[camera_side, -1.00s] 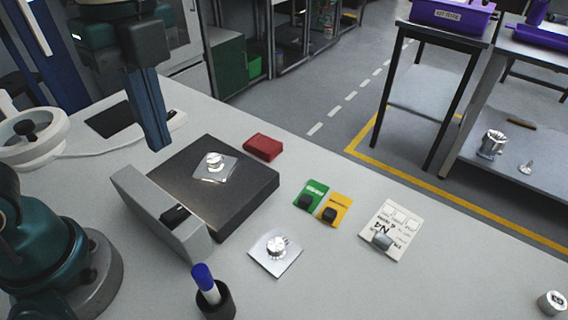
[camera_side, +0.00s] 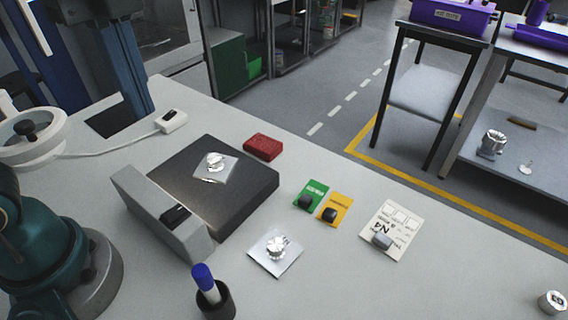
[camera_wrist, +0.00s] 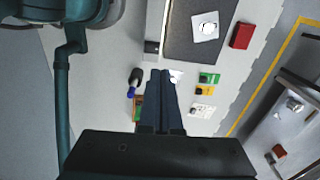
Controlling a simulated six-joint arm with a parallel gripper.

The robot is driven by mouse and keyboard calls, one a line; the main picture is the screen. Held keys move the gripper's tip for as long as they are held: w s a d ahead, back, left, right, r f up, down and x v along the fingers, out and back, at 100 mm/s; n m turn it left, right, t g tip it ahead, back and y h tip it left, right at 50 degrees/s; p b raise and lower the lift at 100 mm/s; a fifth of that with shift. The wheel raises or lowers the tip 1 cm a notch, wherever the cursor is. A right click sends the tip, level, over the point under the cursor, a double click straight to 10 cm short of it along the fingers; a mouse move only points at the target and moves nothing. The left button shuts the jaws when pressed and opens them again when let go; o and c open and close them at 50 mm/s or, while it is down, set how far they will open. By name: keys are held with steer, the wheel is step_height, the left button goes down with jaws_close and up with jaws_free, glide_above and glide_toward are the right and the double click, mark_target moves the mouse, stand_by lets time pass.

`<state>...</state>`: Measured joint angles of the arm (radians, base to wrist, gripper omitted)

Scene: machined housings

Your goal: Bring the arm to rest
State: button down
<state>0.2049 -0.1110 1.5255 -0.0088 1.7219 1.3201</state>
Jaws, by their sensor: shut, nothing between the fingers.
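My gripper (camera_wrist: 160,74) is shut and empty, its two dark blue fingers together in the wrist view. In the side view its fingers (camera_side: 140,100) are at the upper left, raised above the far left part of the table and clear of the parts. One machined housing (camera_side: 214,161) sits on a square metal plate on the dark block (camera_side: 245,194). Another housing (camera_side: 277,245) sits on a similar plate on the table in front.
A grey upright fence (camera_side: 150,208) borders the block's left side. A red block (camera_side: 263,147), green card (camera_side: 311,195), yellow card (camera_side: 335,209) and printed sheet (camera_side: 390,231) lie to the right. The table's right front is mostly clear.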

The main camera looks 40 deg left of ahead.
mark_target(180, 208)
steer(key=s+a+f+n+t, duration=0.2)
steer(key=a+f+n+t, duration=0.2)
steer(key=f+n, duration=0.5)
steer(key=n+t, duration=0.1)
steer(key=n, duration=0.6)
steer(key=c, duration=1.3)
jaws_free()
steer(key=shift+w+r+n+t, duration=0.15)
steer(key=shift+n+t, duration=0.15)
steer(key=shift+n, duration=0.2)
steer(key=o, duration=0.5)
steer(key=shift+n, duration=0.4)
steer(key=shift+o, duration=0.4)
steer(key=shift+d+r, duration=0.15)
steer(key=shift+r, duration=0.15)
steer(key=d+g, duration=0.2)
steer(key=g, duration=0.1)
steer(key=w+d+f+g, duration=0.1)
steer(key=shift+d+f+g, duration=0.1)
steer(key=shift+d+g, duration=0.2)
steer(key=shift+w+d+f+g, duration=0.1)
steer(key=shift+d+f+g, duration=0.3)
steer(key=shift+d+f, duration=0.2)
steer(key=shift+f, duration=2.6)
